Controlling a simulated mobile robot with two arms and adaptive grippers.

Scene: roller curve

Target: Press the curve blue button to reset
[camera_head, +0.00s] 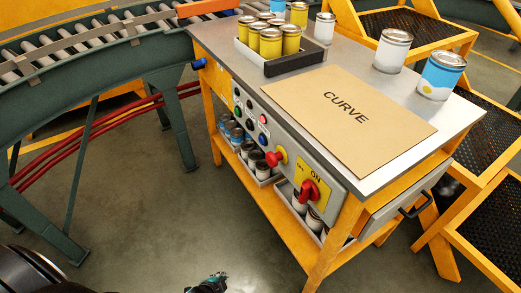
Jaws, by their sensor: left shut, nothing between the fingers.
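The control panel (282,158) is on the front of an orange cart, below a brown board marked CURVE (347,115). It carries small round buttons in several colours; a small one low in the group looks blue (262,135), with a red one (263,119) just above it. A dark blue knob (200,64) sticks out at the cart's left end. My left gripper (212,283) shows only in part at the bottom edge, shut and empty, well below the panel and apart from it. My right gripper is not in view.
A red mushroom knob (277,157) and a red ON switch (309,190) stick out of the panel. Paint cans stand on the steel top (297,92) and lower shelf. A roller conveyor (75,60) runs at left. Floor (150,215) between is clear.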

